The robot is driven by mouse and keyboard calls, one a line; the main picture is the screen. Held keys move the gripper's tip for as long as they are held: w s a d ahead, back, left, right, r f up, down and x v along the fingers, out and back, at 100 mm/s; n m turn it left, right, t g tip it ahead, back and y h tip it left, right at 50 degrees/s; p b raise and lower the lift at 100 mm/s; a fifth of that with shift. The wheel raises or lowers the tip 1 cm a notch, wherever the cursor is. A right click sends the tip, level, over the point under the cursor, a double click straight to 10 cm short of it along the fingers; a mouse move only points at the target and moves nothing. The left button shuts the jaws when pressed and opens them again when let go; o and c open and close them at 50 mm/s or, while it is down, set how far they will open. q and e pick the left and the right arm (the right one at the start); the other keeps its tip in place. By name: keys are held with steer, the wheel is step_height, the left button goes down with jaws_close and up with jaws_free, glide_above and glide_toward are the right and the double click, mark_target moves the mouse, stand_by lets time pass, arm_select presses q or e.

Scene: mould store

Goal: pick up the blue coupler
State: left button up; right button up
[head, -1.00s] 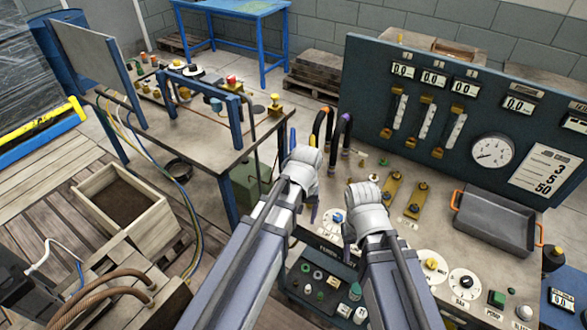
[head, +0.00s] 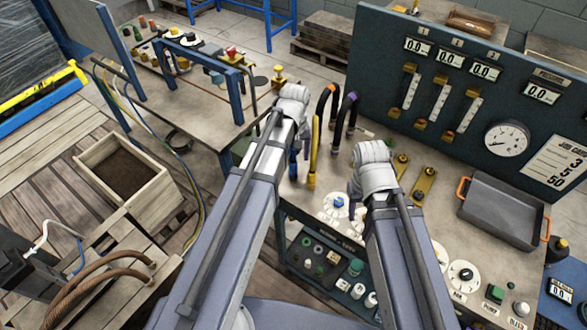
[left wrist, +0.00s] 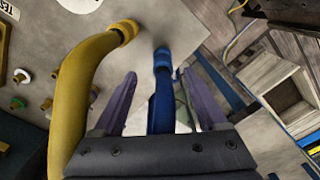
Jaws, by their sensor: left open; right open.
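The blue coupler (left wrist: 162,56) is the end of a blue hose (left wrist: 161,105), near the middle of the left wrist view. My left gripper (left wrist: 160,74) is open, with one purple finger on each side of the blue hose; I see no grip on it. In the head view a bit of blue (head: 293,164) shows below my left wrist, and the left gripper (head: 299,146) is mostly hidden there. My right gripper (head: 355,192) hangs over the bench, its fingers largely hidden behind its wrist.
A yellow hose (left wrist: 72,95) stands close beside the left gripper. Two dark hoses, orange-ended (head: 328,96) and purple-ended (head: 346,112), rise between my arms. A grey tray (head: 503,211) and gauge panel (head: 460,105) are at right. A planter box (head: 130,195) stands at left.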

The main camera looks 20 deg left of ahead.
mark_target(293, 169)
arm_select(q)
steer(key=shift+s+a+f+b, duration=0.1)
steer(key=shift+f+b, duration=1.5)
steer(key=shift+f, duration=0.15)
steer(key=shift+s+a+f+b, duration=0.1)
steer(key=shift+f+b, duration=1.45)
steer(key=shift+f, duration=0.2)
arm_select(e)
steer(key=shift+f, duration=3.55)
arm_select(q)
steer(key=shift+r, duration=0.1)
arm_select(e)
steer(key=shift+r, duration=0.1)
arm_select(q)
jaws_close()
